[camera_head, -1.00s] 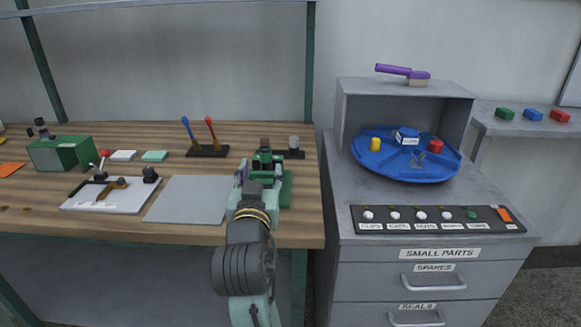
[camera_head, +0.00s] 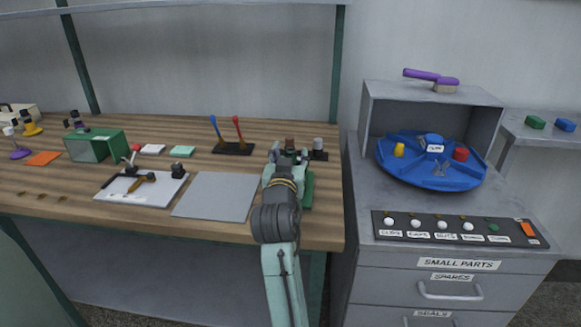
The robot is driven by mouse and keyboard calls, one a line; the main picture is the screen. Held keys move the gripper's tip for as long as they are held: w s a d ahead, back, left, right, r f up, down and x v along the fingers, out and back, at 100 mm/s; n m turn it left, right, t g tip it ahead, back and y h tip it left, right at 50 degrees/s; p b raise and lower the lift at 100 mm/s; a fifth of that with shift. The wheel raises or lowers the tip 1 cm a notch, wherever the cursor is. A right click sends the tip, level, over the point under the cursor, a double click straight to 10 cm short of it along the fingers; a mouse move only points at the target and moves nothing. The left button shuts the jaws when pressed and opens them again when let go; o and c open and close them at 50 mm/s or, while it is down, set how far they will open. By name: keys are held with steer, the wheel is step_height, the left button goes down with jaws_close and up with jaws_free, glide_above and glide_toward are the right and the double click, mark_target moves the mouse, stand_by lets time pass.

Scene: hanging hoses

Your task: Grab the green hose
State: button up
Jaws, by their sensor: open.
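I see no green hose in the head view. My gripper (camera_head: 288,156) is at the end of my outstretched arm, over the right end of the wooden bench (camera_head: 130,212). It is seen from behind and is small; its fingers are partly hidden by my wrist, and I see nothing held in it. A green block-like fixture (camera_head: 308,192) shows beside my wrist, mostly hidden behind my arm.
A grey mat (camera_head: 215,196) and a white board with tools (camera_head: 118,190) lie left of my arm. A stand with blue and red levers (camera_head: 233,148) is behind. Right is a grey cabinet (camera_head: 372,190) with a blue round tray (camera_head: 400,172).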

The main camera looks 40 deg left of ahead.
steer(key=shift+c, duration=0.4)
jaws_close()
steer(key=shift+r, duration=0.15)
